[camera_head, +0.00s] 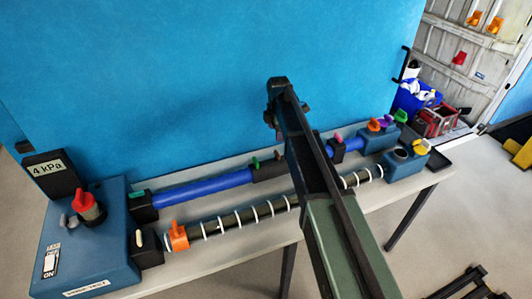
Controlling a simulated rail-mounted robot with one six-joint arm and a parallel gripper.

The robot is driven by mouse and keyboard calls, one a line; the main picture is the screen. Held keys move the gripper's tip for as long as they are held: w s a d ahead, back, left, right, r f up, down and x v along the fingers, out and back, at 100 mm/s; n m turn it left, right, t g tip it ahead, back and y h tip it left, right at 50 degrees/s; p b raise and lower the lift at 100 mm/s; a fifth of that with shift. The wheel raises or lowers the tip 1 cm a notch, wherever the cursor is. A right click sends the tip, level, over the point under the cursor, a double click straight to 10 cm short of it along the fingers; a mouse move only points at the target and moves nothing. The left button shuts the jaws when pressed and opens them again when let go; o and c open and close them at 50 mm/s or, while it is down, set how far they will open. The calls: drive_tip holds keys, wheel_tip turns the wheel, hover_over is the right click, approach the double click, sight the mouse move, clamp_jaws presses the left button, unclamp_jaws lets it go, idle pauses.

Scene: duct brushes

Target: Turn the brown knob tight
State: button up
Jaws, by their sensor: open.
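No knob that is clearly brown shows in the head view; it may be hidden behind my arm or too small to tell. A red knob (86,201) stands on a dark base on top of the blue box at the left. My gripper's fingers do not show; my arm crosses the middle of the bench.
A blue tube (205,188) and a dark tube with white rings (245,216) run along the bench; my arm hides part of both. An orange clamp (179,237) sits on the ringed tube. A display (48,168) reads 4 kPa. A blue wall stands behind.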

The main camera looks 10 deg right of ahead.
sight(277, 153)
drive_tip(key=shift+n, duration=0.3)
drive_tip(key=f+b, duration=1.1)
drive_tip(key=shift+s+d, duration=0.15)
drive_tip(key=shift+d, duration=0.05)
drive_tip(key=shift+r, duration=0.1)
drive_tip(key=c, duration=0.9)
